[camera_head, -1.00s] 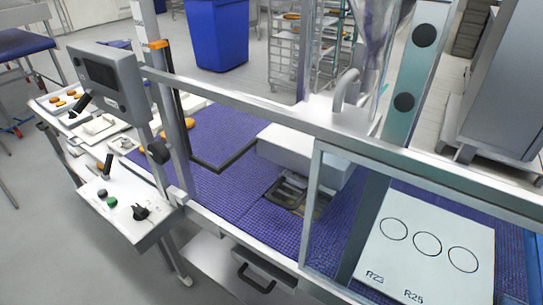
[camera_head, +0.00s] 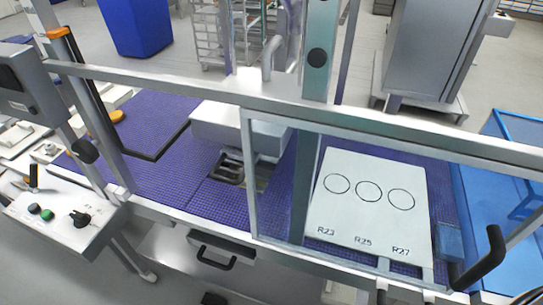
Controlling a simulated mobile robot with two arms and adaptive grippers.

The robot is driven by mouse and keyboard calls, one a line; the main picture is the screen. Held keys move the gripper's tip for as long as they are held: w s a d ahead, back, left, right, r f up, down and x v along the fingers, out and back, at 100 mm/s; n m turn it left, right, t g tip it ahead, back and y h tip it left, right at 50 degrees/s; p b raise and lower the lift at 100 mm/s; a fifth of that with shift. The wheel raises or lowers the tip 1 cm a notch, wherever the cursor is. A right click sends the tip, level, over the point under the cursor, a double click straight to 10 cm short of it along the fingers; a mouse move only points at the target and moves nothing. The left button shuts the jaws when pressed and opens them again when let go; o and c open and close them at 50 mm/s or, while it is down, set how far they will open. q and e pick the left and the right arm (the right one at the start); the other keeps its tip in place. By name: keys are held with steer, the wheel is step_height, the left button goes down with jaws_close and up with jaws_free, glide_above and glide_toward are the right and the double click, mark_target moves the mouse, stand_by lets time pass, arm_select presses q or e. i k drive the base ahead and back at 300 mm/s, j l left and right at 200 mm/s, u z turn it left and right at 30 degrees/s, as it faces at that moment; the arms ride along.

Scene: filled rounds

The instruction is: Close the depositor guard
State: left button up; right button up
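The depositor guard (camera_head: 247,180) shows as a metal-framed, see-through panel on the front of the machine. Its left upright stands near the middle of the view, and its frame runs off to the right. The bay left of that upright is uncovered, with the purple belt (camera_head: 150,175) and the depositor's pale housing (camera_head: 215,125) behind it. A black bar handle (camera_head: 482,262) stands at the lower right; I cannot tell for sure that it belongs to the guard. Neither of my grippers shows.
A control box (camera_head: 62,222) with buttons and a knob juts out at the left front, below a screen unit (camera_head: 22,95). A white board (camera_head: 370,205) with three circles shows through the guard. A blue tray-like surface (camera_head: 490,195) lies at the right. A drawer (camera_head: 222,248) sits below the belt.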

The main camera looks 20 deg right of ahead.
mark_target(500, 247)
steer(key=z, duration=1.35)
